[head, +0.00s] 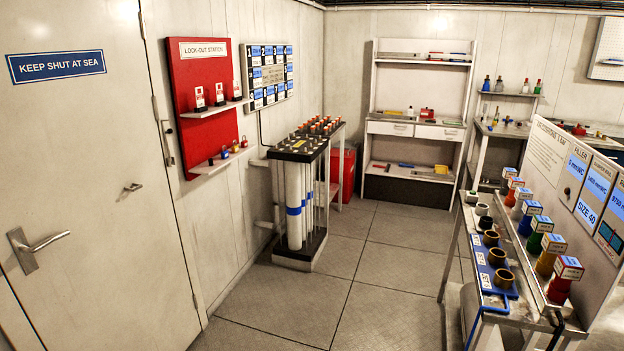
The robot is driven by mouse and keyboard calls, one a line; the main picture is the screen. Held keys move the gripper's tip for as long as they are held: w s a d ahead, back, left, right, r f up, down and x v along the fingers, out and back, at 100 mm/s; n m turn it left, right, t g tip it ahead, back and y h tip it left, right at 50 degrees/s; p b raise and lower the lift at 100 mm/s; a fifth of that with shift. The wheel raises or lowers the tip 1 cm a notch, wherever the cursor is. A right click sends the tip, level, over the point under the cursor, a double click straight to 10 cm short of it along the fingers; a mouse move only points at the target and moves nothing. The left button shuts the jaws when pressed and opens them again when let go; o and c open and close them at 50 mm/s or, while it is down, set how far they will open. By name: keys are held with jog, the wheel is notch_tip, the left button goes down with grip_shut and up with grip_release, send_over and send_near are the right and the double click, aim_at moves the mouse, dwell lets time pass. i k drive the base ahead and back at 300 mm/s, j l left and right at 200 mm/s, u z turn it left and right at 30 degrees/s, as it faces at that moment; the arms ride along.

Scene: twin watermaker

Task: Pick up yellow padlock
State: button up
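A row of small padlocks stands on the lower white shelf (217,164) of the red lock-out station board (203,75), on the wall left of centre. They are tiny here and their colours are hard to tell apart. My gripper and arm are not in view.
A closed door (80,170) with lever handles is at left. A rack of white cylinders (294,200) stands beyond the lock-out board. A bench (520,312) with coloured bottles and cups is at right. Grey floor (370,285) between them is clear.

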aim_at(235, 148)
jog(key=i+u, duration=0.35)
jog(key=i, duration=0.45)
jog(key=i+l+u, duration=0.1)
jog(key=i+u, duration=0.25)
jog(key=i, duration=0.5)
jog(key=i+u, duration=0.1)
jog(key=i, duration=2.65)
jog(key=l, duration=0.1)
